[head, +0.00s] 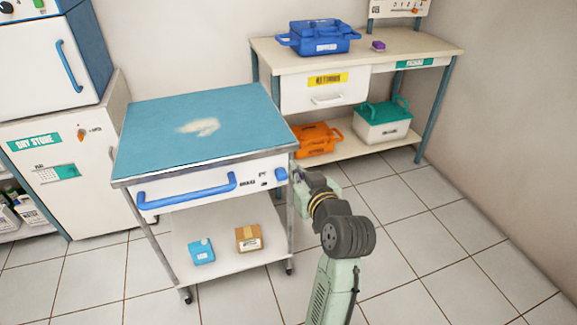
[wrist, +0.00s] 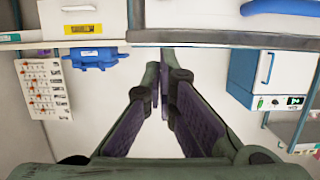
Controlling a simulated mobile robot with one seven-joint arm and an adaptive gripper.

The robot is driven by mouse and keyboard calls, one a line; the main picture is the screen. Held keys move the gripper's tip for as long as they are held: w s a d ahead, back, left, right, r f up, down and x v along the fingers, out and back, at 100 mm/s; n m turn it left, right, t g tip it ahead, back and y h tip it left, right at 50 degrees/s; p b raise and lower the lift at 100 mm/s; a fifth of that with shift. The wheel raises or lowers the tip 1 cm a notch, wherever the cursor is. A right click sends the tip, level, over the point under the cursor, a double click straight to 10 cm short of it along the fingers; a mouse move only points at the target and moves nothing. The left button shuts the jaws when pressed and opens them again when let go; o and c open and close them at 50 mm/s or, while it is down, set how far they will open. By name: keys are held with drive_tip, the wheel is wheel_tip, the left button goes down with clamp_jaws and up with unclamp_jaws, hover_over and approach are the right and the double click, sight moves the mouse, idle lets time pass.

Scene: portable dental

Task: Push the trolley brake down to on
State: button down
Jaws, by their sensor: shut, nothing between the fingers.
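The trolley (head: 170,125) has a blue top, a white front panel and a lower shelf. Its brake, a small blue lever (head: 281,174), is at the right end of the front panel beside a BRAKE label (head: 247,183). The lever is too small to read its setting. My gripper (head: 298,172) is at the trolley's front right corner, close to the right of the lever. I cannot tell whether they touch. In the wrist view my gripper (wrist: 163,62) is shut and empty. The trolley's front panel (wrist: 210,14) shows upside down there, and I cannot make out the lever.
A long blue handle (head: 187,191) is on the same panel. A blue box (head: 201,251) and a brown box (head: 248,238) sit on the lower shelf. A workbench (head: 405,55) stands behind right, a white cabinet (head: 95,205) at left. Tiled floor at right is clear.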

drive_tip(key=p, duration=0.2)
hover_over(285, 179)
drive_tip(key=s, duration=0.1)
wheel_tip(285, 179, down, 2)
drive_tip(key=shift+s+f, duration=0.1)
drive_tip(key=shift+w+f, duration=0.25)
drive_tip(key=shift+f, duration=1.85)
wheel_tip(285, 179, down, 5)
drive_tip(key=b, duration=0.3)
drive_tip(key=shift+r, duration=0.2)
